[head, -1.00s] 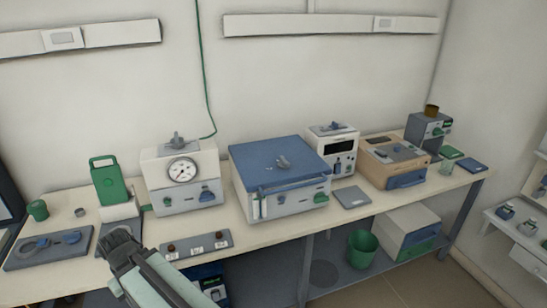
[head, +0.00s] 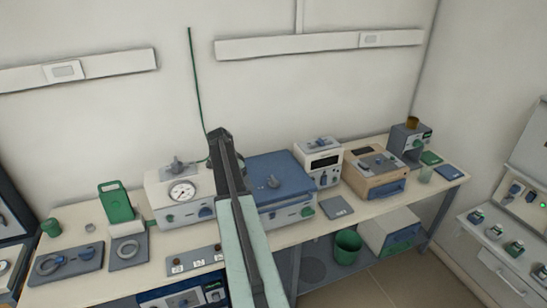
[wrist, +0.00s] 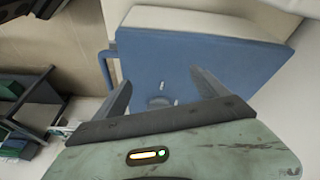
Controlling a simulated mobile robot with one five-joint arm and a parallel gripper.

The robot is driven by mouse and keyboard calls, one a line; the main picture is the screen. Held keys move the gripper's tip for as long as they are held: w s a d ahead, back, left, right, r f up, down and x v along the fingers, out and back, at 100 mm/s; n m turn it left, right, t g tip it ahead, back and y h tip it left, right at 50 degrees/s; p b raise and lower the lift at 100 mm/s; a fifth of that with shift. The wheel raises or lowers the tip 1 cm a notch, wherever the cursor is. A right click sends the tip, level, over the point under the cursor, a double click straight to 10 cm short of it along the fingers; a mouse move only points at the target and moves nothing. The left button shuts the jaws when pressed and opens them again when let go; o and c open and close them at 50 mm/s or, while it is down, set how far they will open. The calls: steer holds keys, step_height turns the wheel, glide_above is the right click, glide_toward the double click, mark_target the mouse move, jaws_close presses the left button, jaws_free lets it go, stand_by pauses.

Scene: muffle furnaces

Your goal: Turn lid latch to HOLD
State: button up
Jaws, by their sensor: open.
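The blue-lidded unit (head: 285,217) stands on the bench near the middle. A small grey latch knob (head: 272,181) sits on its blue lid (head: 290,168). My gripper (head: 221,138) is raised in front of the unit's left part and hides some of it. In the wrist view my gripper (wrist: 163,88) is open and empty, with a finger on each side. The blue lid (wrist: 190,55) fills the space beyond the fingers. The latch knob (wrist: 160,102) shows between them, partly hidden by the gripper's body. No latch marking is readable.
A white gauge unit (head: 182,200) stands to the left, with a knob on top. A white display unit (head: 323,163) and a tan unit (head: 372,176) stand to the right. A green bin (head: 347,245) is below.

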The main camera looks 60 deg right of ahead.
mark_target(274, 179)
steer(key=s+d+r+m+p, duration=0.1)
steer(key=s+d+r+m, duration=0.15)
steer(key=d, duration=0.25)
steer(key=s+d+r+m, duration=0.1)
steer(key=s+d, duration=0.2)
steer(key=d, duration=0.2)
steer(key=shift+g, duration=0.5)
steer(key=b+x, duration=0.7)
steer(key=x, duration=0.1)
steer(key=shift+a, duration=0.1)
steer(key=shift+r, duration=0.15)
steer(key=shift+w, duration=0.1)
steer(key=c, duration=1.4)
